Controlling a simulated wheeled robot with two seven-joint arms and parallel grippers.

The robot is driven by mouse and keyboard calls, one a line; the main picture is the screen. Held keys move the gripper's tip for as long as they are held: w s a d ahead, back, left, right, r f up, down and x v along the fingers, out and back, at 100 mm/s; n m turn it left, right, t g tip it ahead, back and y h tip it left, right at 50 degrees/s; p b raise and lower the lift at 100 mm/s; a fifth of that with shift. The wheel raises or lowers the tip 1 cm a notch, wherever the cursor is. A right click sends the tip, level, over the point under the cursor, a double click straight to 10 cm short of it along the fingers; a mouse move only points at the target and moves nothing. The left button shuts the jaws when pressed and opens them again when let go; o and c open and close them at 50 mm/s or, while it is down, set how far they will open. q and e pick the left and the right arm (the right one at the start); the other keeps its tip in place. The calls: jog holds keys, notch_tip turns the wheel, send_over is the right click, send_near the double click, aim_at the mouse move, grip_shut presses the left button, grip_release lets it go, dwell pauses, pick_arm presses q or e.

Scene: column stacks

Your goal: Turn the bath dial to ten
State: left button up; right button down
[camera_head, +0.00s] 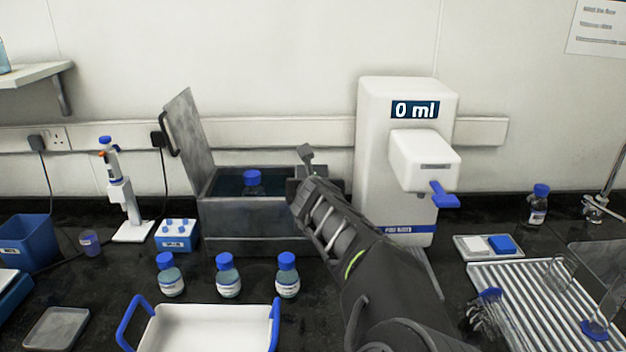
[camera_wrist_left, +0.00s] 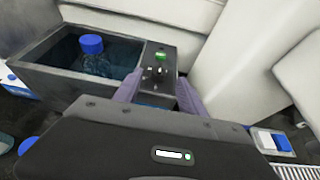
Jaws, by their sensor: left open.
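The bath (camera_head: 225,215) is a grey metal water bath with its lid raised, holding water and a blue-capped bottle (camera_head: 252,183). Its right end carries a dark control panel. In the left wrist view the bath dial (camera_wrist_left: 158,74) is a small black knob on that panel, just below a green light (camera_wrist_left: 160,56). Its setting is too small to read. My left gripper (camera_head: 303,170) is over the bath's right end. In the left wrist view its open fingers (camera_wrist_left: 158,92) stand either side of the panel, with the dial between and slightly beyond the tips. My right gripper is not in view.
A white dispenser (camera_head: 375,150) reading "0 ml" stands right of the bath. Several blue-capped bottles (camera_head: 228,282) and a white tray (camera_head: 205,325) with blue handles are in front. A pipette stand (camera_head: 130,230) is at left; a ribbed draining rack (camera_head: 520,300) is at right.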

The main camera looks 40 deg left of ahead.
pick_arm(q)
jog(key=shift+b+x, duration=0.3)
jog(key=shift+x, duration=3.6)
grip_shut()
